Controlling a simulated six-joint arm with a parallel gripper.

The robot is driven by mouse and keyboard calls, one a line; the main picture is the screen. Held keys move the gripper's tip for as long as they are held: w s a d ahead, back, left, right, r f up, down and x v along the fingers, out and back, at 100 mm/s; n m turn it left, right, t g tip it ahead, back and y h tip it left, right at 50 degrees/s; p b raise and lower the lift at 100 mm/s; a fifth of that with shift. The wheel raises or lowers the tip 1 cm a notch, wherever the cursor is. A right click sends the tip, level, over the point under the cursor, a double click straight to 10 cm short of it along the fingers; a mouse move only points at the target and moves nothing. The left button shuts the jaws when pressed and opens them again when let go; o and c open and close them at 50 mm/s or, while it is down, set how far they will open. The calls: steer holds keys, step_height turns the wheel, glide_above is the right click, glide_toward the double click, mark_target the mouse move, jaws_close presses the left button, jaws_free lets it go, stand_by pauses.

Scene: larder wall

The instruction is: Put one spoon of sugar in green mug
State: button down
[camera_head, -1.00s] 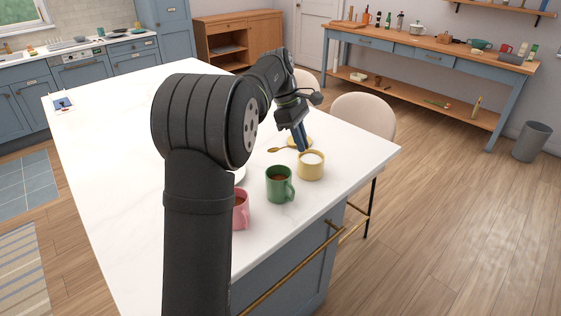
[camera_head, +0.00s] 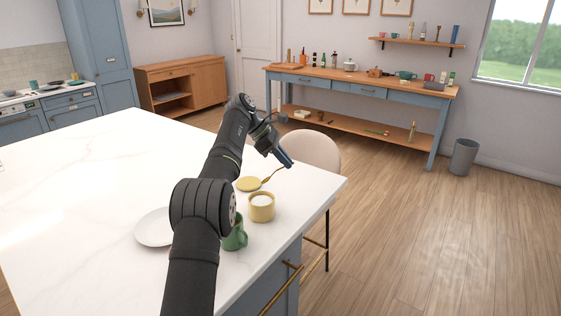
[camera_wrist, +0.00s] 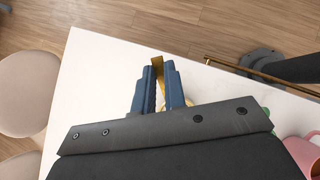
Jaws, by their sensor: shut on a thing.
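My gripper (camera_head: 288,163) is shut on the gold spoon (camera_head: 269,178) above the far right part of the white counter. The spoon slopes down and left from the fingertips, its lower end near the yellow lid (camera_head: 248,185). In the wrist view the spoon's handle (camera_wrist: 158,62) shows between the blue fingers (camera_wrist: 158,90). The yellow sugar pot (camera_head: 261,212) stands open in front of the lid, with white sugar (camera_head: 262,201) inside. The green mug (camera_head: 236,238) stands nearer, partly hidden by my arm. Only a sliver of it shows in the wrist view.
A white plate (camera_head: 152,230) lies left of my arm. A pink mug (camera_wrist: 304,152) shows at the right edge of the wrist view. A pale chair (camera_head: 318,150) stands beyond the counter's right edge. The counter's far left part is clear.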

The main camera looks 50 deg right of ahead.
steer(key=w+f+g, duration=0.1)
steer(key=f, duration=0.1)
steer(key=w+a+f+g+h, duration=0.1)
steer(key=f, duration=0.3)
steer(key=shift+w+a+g+h, duration=0.3)
steer(key=shift+w+g+h, duration=0.1)
step_height(320, 180, down, 5)
steer(key=s+t+y, duration=0.1)
steer(key=t+y, duration=0.2)
steer(key=t, duration=0.1)
steer(key=s+d+r+t+y, duration=0.2)
steer(key=s+d+r+t, duration=0.1)
steer(key=r, duration=0.4)
steer(key=shift+s+t+y, duration=0.4)
steer(key=shift+s+t, duration=0.25)
steer(key=shift+t, duration=0.75)
steer(key=shift+r, duration=0.1)
